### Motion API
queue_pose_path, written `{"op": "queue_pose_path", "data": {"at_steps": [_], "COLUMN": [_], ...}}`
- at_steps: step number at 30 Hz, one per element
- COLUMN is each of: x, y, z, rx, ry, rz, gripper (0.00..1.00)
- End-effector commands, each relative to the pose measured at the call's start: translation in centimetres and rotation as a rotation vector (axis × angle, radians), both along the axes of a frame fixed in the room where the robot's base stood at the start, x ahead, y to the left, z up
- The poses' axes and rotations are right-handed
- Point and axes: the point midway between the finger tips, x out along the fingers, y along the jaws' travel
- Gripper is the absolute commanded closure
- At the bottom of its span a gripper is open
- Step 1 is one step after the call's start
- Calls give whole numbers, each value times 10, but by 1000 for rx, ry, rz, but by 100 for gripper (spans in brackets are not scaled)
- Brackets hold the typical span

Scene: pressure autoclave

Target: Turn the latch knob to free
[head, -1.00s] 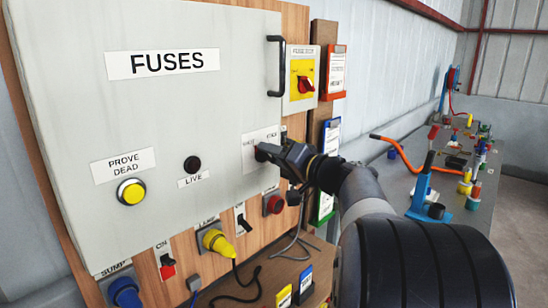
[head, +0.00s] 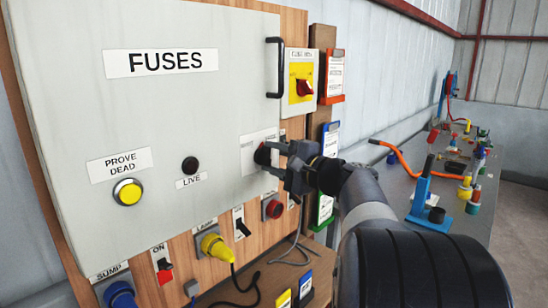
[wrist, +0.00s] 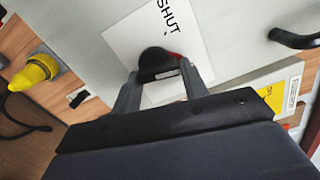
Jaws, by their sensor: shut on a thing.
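The black latch knob (head: 262,154) sits on a white label plate (head: 247,153) at the lower right of the grey FUSES cabinet door (head: 110,100). My gripper (head: 272,156) reaches it from the right and is shut on it. In the wrist view the knob (wrist: 155,60) lies between the two fingers of my gripper (wrist: 161,72), with a little red showing at its right side. The word SHUT reads on the label plate (wrist: 130,40) beside it. The fingers and the arm hide part of the plate.
A black door handle (head: 277,68) and a yellow-and-red switch (head: 303,87) are above and to the right. Below are a yellow plug (head: 216,245), a toggle switch (head: 241,224) and a red button (head: 273,208). A cluttered bench (head: 400,187) stands at right.

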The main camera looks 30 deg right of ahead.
Motion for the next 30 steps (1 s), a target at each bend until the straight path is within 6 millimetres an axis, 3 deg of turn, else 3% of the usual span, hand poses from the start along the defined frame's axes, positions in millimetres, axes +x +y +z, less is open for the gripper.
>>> {"op": "queue_pose_path", "data": {"at_steps": [15,30], "x": [0,0], "y": [-1,0], "z": [-2,-4], "rx": [413,570], "ry": [151,209], "rz": [0,1], "gripper": [81,81]}}
